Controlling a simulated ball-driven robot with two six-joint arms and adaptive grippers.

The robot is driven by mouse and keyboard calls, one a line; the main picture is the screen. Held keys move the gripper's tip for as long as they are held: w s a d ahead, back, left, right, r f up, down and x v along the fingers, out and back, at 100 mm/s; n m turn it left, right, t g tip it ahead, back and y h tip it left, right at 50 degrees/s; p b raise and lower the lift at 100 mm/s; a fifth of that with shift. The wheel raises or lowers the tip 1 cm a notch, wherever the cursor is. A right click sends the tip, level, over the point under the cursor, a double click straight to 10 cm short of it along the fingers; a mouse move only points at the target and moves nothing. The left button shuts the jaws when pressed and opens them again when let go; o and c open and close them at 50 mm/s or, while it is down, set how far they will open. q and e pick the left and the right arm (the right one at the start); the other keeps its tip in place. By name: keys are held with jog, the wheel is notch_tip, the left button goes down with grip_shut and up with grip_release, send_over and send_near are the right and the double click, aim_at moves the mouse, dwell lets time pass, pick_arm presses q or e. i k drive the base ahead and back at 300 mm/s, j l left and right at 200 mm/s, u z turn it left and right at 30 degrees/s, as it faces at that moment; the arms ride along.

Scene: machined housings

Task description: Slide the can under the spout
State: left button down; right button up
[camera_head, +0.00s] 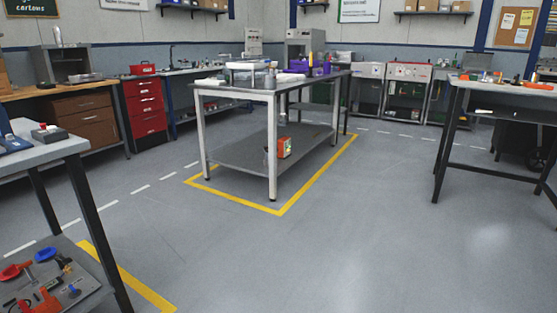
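I stand back from a grey work table (325,80) with pale legs in the middle of the room. Small items crowd its top, among them a small grey upright shape (270,79) near the front edge, too small to tell whether it is a can. Purple items (298,67) stand to its right, and a raised pale tray-like thing (243,66) is behind and to its left. I cannot make out a spout for certain. Neither of my grippers is in view.
Yellow floor tape (280,211) frames the central table. A bench with coloured tools (30,285) on its lower shelf stands near left. A dark-legged table (500,88) stands right. A red drawer cabinet (143,108) is back left. The grey floor in front is open.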

aim_at(270, 79)
jog(key=i, duration=1.35)
jog(key=i+j+z, duration=0.1)
jog(key=i, duration=1.2)
